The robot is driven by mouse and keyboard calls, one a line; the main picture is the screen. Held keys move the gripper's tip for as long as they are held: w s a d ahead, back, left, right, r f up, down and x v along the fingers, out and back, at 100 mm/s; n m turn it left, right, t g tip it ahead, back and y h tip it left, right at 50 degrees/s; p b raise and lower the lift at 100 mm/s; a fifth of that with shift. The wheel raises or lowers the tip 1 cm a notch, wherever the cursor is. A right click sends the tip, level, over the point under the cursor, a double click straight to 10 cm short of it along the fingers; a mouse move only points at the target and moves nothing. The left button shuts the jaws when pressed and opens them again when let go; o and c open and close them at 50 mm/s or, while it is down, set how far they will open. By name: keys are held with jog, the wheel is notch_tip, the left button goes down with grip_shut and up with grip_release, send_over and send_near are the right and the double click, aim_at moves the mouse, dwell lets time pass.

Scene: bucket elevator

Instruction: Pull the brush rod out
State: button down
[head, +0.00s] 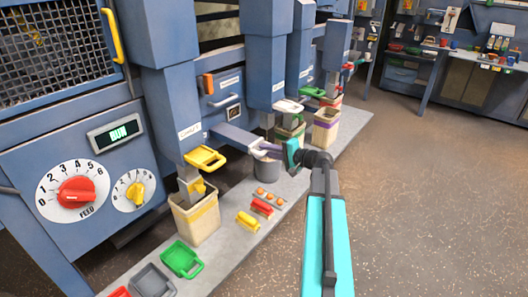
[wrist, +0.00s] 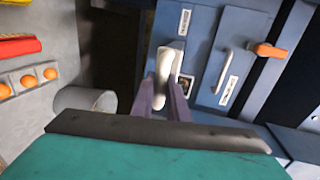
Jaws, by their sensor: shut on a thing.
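A pale, rounded handle (wrist: 164,62), which looks like the end of the brush rod, stands out from the blue housing in the wrist view. My gripper (wrist: 165,92) is shut on it, with one purple finger on each side. In the head view my gripper (head: 266,150) reaches in from the right to the end of a blue-grey duct (head: 232,138) that juts from the machine, and the pale handle (head: 255,150) shows there. The rest of the rod is hidden inside the housing.
A grey cylindrical bucket (head: 267,169) stands just below my gripper. A yellow slide handle (head: 205,158) and a cream bin (head: 197,220) are to the left. Red and yellow brushes (head: 262,207) and a green scoop (head: 181,259) lie on the grey plinth. The floor to the right is clear.

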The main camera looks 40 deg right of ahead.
jog(key=c, duration=1.7)
grip_release()
jog(key=shift+s+d, duration=0.35)
jog(key=shift+d, duration=0.05)
jog(key=shift+w+a, duration=0.15)
jog(key=shift+a, duration=0.1)
jog(key=v, duration=1.4)
jog(key=shift+b, duration=0.3)
jog(key=shift+w+a, duration=0.1)
jog(key=shift+w, duration=0.05)
